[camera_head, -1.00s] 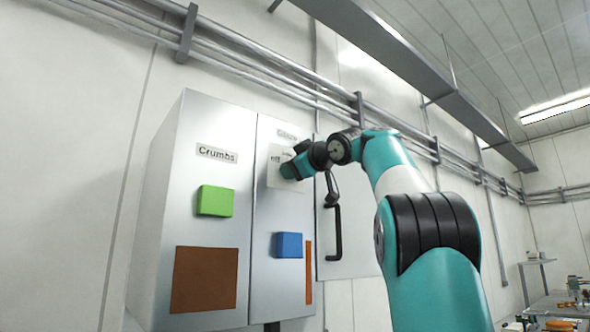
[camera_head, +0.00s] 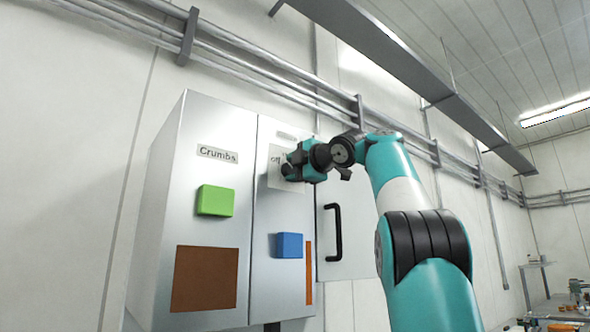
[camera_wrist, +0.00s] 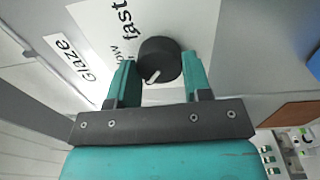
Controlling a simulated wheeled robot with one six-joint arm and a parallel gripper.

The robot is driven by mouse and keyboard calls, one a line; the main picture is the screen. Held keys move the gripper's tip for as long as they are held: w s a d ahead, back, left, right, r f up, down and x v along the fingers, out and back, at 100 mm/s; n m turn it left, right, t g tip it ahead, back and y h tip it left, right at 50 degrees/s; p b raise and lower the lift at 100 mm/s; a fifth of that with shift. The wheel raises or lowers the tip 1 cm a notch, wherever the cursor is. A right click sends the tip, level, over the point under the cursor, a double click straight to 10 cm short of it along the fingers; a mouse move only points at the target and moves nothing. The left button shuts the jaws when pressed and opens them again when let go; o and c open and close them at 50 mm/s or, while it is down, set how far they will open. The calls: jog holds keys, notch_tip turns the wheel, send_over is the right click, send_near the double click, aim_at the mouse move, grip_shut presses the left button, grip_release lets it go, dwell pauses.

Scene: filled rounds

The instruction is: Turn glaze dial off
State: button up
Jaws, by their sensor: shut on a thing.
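The glaze dial is a round black knob (camera_wrist: 158,60) with a white pointer mark, seen in the wrist view on a white plate (camera_wrist: 100,22) printed with "fast" and a partly hidden "slow". A "Glaze" label (camera_wrist: 70,57) is beside the plate. The pointer is turned toward the lower left of that view, away from "fast". My gripper (camera_wrist: 158,72) is shut on the knob, one teal finger on each side. In the head view my gripper (camera_head: 292,165) is at the plate on the cabinet's right panel, and it hides the knob.
The grey cabinet (camera_head: 160,215) has a "Crumbs" label (camera_head: 217,154), a green block (camera_head: 214,201), a blue block (camera_head: 289,245) and a brown panel (camera_head: 205,279). A black handle (camera_head: 334,232) stands out just right of the cabinet, below my wrist. Pipes run above.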

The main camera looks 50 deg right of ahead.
jog(key=shift+f+n, duration=0.1)
jog(key=shift+n, duration=0.9)
jog(key=o, duration=0.9)
